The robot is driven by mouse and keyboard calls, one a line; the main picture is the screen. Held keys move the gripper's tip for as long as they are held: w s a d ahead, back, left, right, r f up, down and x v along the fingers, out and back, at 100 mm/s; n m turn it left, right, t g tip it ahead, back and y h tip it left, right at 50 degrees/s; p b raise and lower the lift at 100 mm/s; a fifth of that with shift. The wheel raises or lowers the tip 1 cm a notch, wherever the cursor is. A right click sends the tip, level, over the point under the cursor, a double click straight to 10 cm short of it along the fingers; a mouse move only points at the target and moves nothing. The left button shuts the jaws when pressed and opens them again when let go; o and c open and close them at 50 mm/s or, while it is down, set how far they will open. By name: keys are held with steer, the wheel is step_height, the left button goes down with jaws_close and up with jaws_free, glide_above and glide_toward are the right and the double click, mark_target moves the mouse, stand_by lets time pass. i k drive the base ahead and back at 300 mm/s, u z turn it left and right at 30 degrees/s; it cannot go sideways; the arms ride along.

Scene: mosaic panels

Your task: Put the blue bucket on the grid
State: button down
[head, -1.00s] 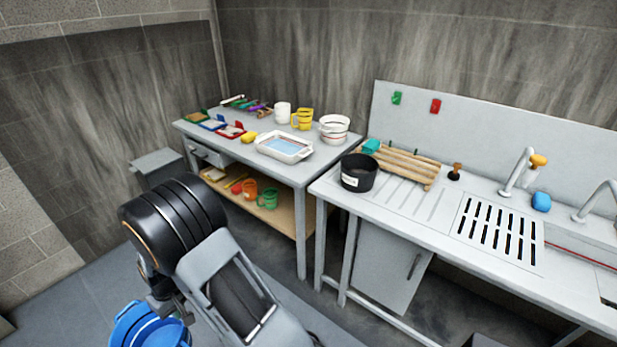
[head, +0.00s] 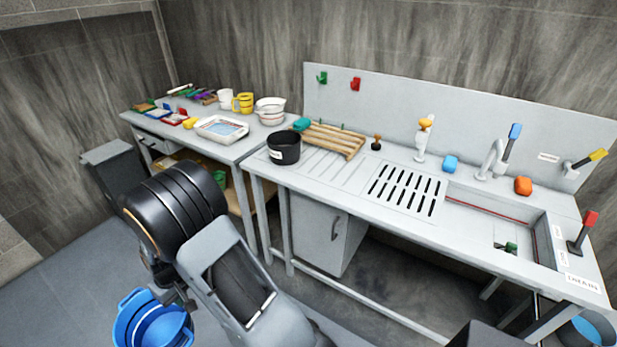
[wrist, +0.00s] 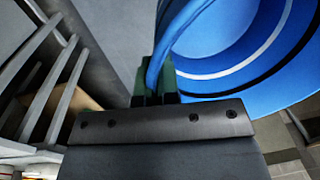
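The blue bucket (head: 150,322) hangs at the lower left of the head view, beside my arm and above the floor. In the wrist view the blue bucket (wrist: 245,50) fills the upper right, with a white and a dark band. My gripper (wrist: 155,88) is shut on a blue edge of it, either rim or handle; I cannot tell which. In the head view my gripper (head: 172,297) is partly hidden behind my arm. The grid (head: 405,189), a panel with black slots, lies in the sink counter left of the basin. Nothing stands on it.
A black pot (head: 284,150) and a wooden rack (head: 333,138) stand left of the grid. The sink basin (head: 505,222) is to the right. A side table (head: 235,150) with dishes stands at left.

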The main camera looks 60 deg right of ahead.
mark_target(407, 187)
steer(key=z, duration=1.75)
